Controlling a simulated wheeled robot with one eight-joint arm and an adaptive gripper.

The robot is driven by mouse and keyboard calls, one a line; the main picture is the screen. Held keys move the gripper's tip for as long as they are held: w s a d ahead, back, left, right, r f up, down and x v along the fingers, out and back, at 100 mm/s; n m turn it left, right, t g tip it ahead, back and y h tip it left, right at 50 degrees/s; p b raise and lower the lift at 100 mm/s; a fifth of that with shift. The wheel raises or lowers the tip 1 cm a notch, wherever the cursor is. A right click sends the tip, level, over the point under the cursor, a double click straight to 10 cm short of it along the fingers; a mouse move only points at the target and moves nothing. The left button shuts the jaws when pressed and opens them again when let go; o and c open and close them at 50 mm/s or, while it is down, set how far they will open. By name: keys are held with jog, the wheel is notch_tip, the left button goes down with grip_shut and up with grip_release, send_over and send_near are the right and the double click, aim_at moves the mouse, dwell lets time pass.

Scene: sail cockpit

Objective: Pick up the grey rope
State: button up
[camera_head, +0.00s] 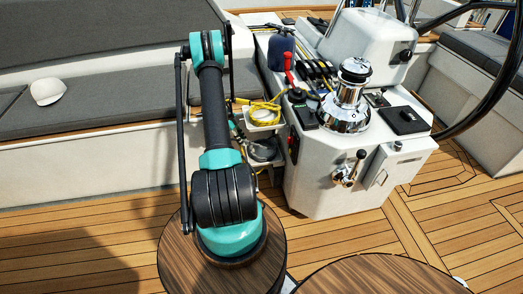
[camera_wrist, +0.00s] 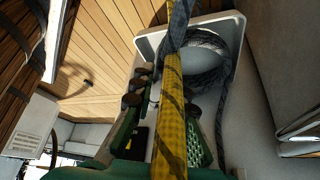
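The grey rope (camera_wrist: 208,72) lies coiled in a white bin (camera_wrist: 148,45) in the wrist view, with a strand hanging over the bin's edge. In the head view the grey rope (camera_head: 264,150) shows in the lower bin beside the console. My gripper (camera_wrist: 166,102) has its green fingers apart, pointing toward the bin, short of the coil. A yellow rope (camera_wrist: 170,125) runs across the wrist view in front of the gap between the fingers and hides part of it. In the head view my gripper is mostly hidden behind my arm.
The yellow rope (camera_head: 262,110) hangs from an upper bin above the grey one. The white console (camera_head: 325,180) with a chrome winch (camera_head: 346,105) stands right of the bins. A cushioned bench (camera_head: 120,95) with a white cap (camera_head: 47,91) is at left. Teak floor (camera_head: 80,240) is open.

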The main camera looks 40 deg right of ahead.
jog(key=shift+r, duration=0.2)
grip_shut()
jog(key=shift+r, duration=1.45)
